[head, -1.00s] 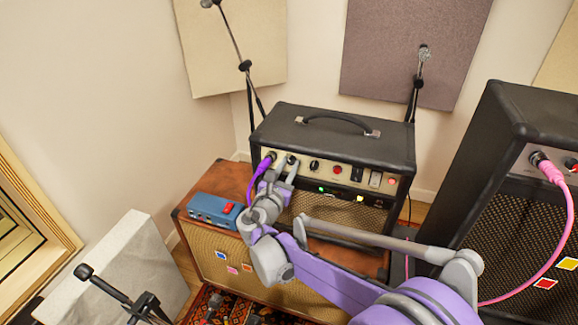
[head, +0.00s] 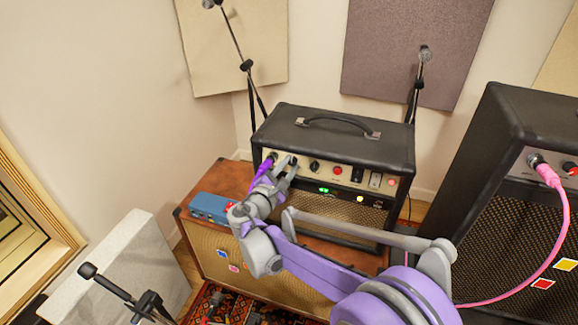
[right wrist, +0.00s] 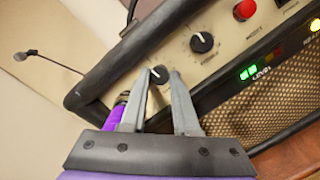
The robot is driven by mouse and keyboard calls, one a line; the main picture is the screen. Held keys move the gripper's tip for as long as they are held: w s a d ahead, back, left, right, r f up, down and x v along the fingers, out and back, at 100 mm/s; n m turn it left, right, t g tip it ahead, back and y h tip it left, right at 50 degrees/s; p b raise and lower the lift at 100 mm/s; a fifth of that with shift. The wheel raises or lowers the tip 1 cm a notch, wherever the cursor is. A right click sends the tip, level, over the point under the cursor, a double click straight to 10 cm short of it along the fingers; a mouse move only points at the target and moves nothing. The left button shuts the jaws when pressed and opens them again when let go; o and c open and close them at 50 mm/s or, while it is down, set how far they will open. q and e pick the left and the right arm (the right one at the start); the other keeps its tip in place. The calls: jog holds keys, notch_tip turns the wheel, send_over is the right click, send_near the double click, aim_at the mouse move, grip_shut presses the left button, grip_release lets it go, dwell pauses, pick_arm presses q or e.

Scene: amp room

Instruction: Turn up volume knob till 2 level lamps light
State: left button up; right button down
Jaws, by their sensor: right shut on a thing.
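The black combo amp (head: 330,145) stands on a brown cabinet, with a cream control panel on its front. The volume knob (right wrist: 160,74), black with a pale mark, sits at the panel's left end. My right gripper (right wrist: 164,80) is shut on it, one finger on each side; it also shows in the head view (head: 288,165). Two level lamps (right wrist: 248,73) glow green side by side below the panel, also seen in the head view (head: 323,190).
A second black knob (right wrist: 202,42) is close to the right of the held one. A purple cable plug (head: 267,163) is just left of my gripper. A blue box (head: 211,207) sits on the cabinet (head: 190,179). A larger amp stands at the right.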

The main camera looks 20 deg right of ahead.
dwell(0.4)
jog(key=c, duration=0.7)
grip_release()
jog(key=shift+o, duration=0.2)
jog(key=v, duration=1)
jog(key=shift+s+a, duration=0.25)
jog(key=shift+s, duration=0.1)
